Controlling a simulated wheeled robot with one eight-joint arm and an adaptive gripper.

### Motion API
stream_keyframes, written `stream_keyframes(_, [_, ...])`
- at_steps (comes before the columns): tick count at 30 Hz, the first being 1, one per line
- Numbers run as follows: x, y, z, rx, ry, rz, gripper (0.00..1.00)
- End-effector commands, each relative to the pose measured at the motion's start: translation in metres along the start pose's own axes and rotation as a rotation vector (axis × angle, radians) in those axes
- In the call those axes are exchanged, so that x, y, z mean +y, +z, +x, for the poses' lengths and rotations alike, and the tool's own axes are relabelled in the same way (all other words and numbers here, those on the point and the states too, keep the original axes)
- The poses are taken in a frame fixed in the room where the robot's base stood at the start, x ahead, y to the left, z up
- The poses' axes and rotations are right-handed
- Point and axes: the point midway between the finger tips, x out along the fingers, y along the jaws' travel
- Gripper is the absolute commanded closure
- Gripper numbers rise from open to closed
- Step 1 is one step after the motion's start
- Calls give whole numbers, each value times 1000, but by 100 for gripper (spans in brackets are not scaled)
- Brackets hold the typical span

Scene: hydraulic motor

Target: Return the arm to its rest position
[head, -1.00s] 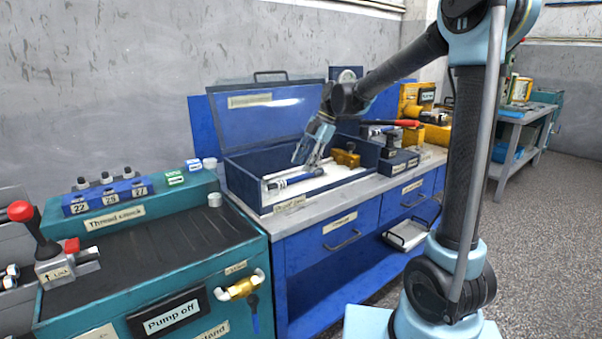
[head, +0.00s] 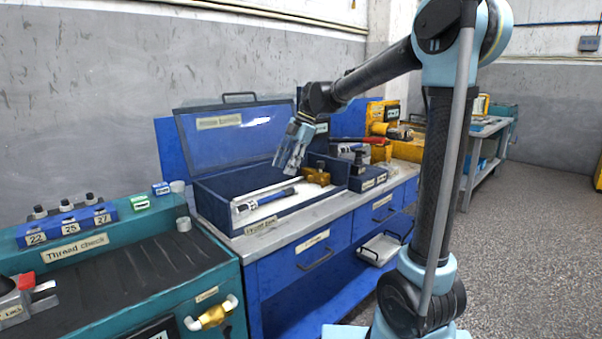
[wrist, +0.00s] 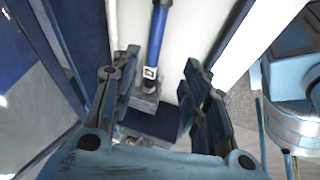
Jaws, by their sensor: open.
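My gripper (head: 291,160) hangs above the open blue box (head: 213,212) on the blue workbench, fingers pointing down. In the wrist view my gripper (wrist: 155,95) has its two fingers spread apart with nothing held between them. A blue and white tool (head: 265,197) lies on the pale bed of the box, below and left of the gripper. The tool also shows in the wrist view (wrist: 158,35), beyond the fingertips. My arm reaches across from the right of the head view, bent at the elbow.
The box's raised lid (head: 233,142) stands behind the gripper. A brass-coloured part (head: 316,177) is in the box's right side. The teal thread-check bench (head: 120,275) stands at left. A yellow machine (head: 384,115) is at the back right. Open floor lies at right.

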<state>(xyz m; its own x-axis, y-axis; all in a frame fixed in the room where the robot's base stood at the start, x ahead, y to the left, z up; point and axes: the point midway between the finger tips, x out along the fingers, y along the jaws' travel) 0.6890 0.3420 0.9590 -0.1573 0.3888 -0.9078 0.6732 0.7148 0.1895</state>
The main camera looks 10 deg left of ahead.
Motion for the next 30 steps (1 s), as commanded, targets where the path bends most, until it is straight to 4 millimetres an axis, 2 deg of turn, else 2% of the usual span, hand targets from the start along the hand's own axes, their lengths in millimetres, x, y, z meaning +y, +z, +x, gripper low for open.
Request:
stream_keyframes(5, [-48,15,-12,-51,21,221,58])
stream_keyframes(15, [-164,44,-20,-166,101,782,58])
stream_keyframes(23, [-251,59,-9,-236,196,1206,58])
stream_keyframes(30, [-328,69,15,-286,309,1592,58])
